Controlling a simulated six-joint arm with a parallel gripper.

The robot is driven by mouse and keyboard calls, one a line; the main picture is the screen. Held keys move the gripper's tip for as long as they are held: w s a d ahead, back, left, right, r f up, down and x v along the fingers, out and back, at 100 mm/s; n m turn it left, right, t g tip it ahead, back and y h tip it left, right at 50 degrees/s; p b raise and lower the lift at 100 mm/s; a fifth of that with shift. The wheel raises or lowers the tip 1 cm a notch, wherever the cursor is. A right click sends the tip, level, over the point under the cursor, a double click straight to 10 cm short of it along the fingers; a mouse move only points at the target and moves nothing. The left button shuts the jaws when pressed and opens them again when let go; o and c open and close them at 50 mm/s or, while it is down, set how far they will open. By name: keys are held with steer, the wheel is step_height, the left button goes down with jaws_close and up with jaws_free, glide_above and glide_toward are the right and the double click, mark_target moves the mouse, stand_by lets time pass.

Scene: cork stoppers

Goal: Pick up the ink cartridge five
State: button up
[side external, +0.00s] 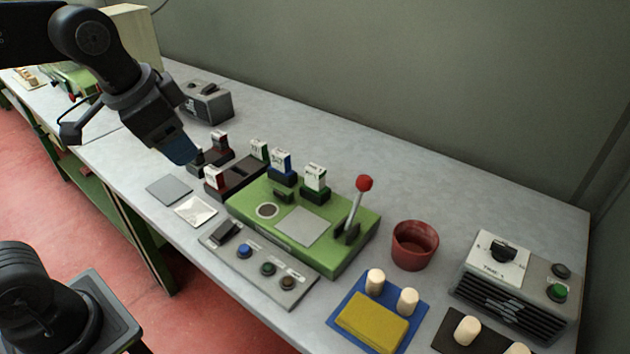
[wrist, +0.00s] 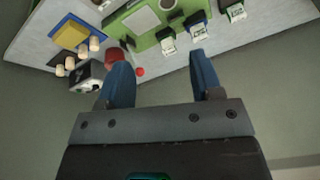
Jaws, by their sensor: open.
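Several white ink cartridges with coloured ends stand upright in holders. In the side view, a red one (side external: 221,139) and another red one (side external: 214,178) are by the dark rack, and a green one (side external: 260,150), a blue one (side external: 281,160) and another green one (side external: 315,177) are along the green machine's back. The numbers are too small to read, so I cannot tell which is five. The wrist view shows three cartridges, including a green one (wrist: 168,43) and a blue one (wrist: 198,31). My gripper (side external: 182,150) is open and empty, above and left of the dark rack; its blue fingers show in the wrist view (wrist: 162,76).
The green machine (side external: 345,256) has a red-knobbed lever (side external: 364,184). A red cup (side external: 414,245), a blue tray (side external: 345,345) with cork stoppers and a timer box (side external: 518,300) stand right. A grey box (side external: 208,103) stands behind my gripper. The table's back strip is clear.

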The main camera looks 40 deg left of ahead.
steer(key=w+d+m+g, duration=0.2)
steer(key=w+m, duration=0.5)
steer(key=w, duration=0.6)
steer(key=m+g, duration=0.2)
steer(key=m, duration=0.5)
glide_above(315, 168)
step_height(315, 168, down, 7)
step_height(315, 168, down, 14)
steer(key=shift+r, duration=0.15)
steer(key=shift+c, duration=0.4)
steer(key=c, duration=0.8)
